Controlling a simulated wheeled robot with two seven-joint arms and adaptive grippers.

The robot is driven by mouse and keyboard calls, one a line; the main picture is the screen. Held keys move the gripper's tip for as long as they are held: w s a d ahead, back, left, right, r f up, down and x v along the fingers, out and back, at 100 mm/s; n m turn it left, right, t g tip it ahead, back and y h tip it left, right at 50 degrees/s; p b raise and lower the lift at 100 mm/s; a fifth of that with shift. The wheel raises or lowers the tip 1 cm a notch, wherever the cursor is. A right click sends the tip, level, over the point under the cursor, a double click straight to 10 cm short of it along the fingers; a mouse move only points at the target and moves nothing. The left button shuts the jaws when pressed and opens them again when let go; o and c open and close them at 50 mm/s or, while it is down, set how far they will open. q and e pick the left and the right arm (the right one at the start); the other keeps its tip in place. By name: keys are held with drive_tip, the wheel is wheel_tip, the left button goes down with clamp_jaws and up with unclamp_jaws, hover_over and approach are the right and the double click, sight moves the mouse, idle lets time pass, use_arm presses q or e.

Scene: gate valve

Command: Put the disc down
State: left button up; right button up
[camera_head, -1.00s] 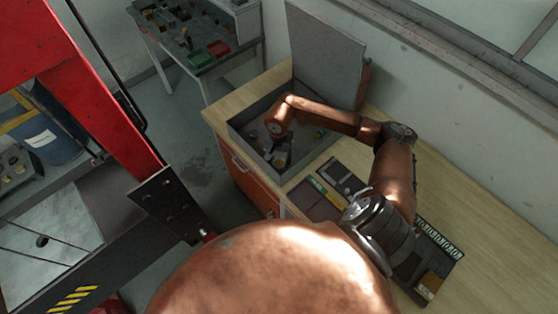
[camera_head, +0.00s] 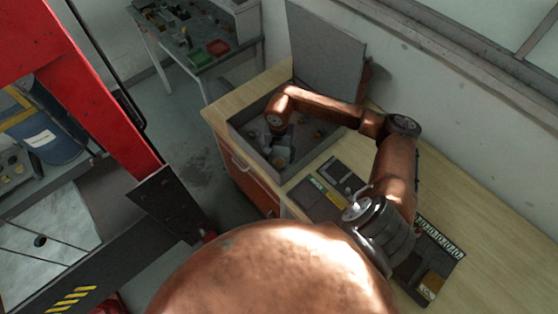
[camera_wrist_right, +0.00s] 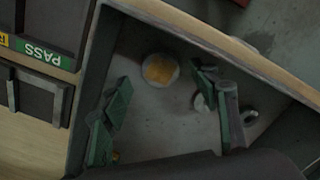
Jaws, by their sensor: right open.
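A round disc (camera_wrist_right: 160,69) with a yellowish middle and a pale rim lies on the grey floor of an open box, seen in the right wrist view. My right gripper (camera_wrist_right: 163,78) is open, with its green-tinted fingers spread to either side of the disc and apart from it. In the head view my right gripper (camera_head: 280,158) reaches down into the box (camera_head: 252,152), and the disc cannot be made out clearly there. My left gripper is not in view.
The box has a raised grey lid (camera_head: 325,50) at the back. A dark tray (camera_head: 325,187) with compartments lies beside it; a green PASS label (camera_wrist_right: 42,53) shows in the wrist view. A grey ring (camera_wrist_right: 250,115) lies in the box. Bare wooden bench (camera_head: 490,205) extends right.

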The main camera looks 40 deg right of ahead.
sight(279, 162)
wheel_tip(279, 162, up, 9)
drive_tip(key=b, duration=0.2)
drive_tip(key=shift+c, duration=0.3)
